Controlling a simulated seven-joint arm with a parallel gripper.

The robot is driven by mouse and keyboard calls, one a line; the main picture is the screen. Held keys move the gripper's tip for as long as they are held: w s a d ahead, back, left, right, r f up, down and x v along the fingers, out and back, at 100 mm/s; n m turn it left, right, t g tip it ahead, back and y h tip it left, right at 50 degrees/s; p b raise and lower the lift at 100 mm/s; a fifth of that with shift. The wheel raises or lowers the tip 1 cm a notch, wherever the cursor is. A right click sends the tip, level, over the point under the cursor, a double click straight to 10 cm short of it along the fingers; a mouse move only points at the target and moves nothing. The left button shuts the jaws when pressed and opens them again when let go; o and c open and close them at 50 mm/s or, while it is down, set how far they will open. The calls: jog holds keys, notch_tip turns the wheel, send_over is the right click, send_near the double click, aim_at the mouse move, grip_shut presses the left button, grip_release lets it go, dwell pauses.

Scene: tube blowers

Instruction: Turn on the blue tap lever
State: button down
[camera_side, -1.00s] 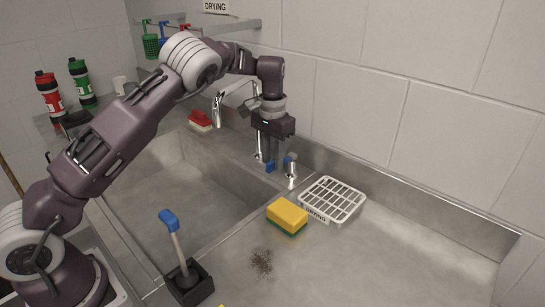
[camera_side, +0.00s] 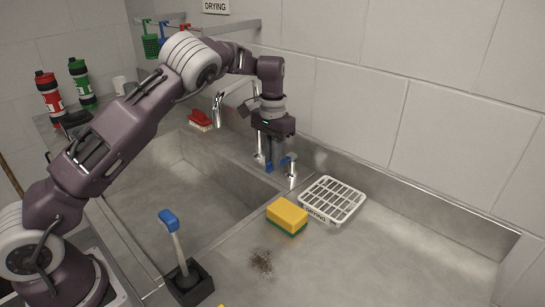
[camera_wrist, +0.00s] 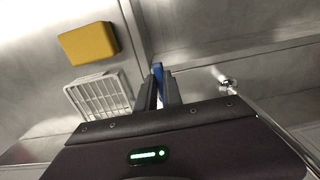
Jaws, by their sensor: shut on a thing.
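The blue tap lever (camera_side: 286,161) sits on a chrome tap post (camera_side: 291,175) at the back edge of the sink. My gripper (camera_side: 276,165) points down at the lever, with its fingers closed around it. In the wrist view the blue lever (camera_wrist: 157,71) shows as a narrow strip between the two fingertips of my gripper (camera_wrist: 160,88). The fingers hide part of the lever. The chrome spout (camera_side: 217,110) arches over the basin left of my gripper. I cannot make out any water.
A yellow-green sponge (camera_side: 287,216) and a white drying rack (camera_side: 332,200) lie right of the tap. A red brush (camera_side: 200,119) lies behind the basin (camera_side: 180,195). The tiled wall is close behind.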

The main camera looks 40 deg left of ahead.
dwell(0.7)
jog(key=a+m, duration=0.2)
jog(key=m, duration=0.1)
jog(key=shift+w+a, duration=0.2)
jog(key=c, duration=1.5)
grip_release()
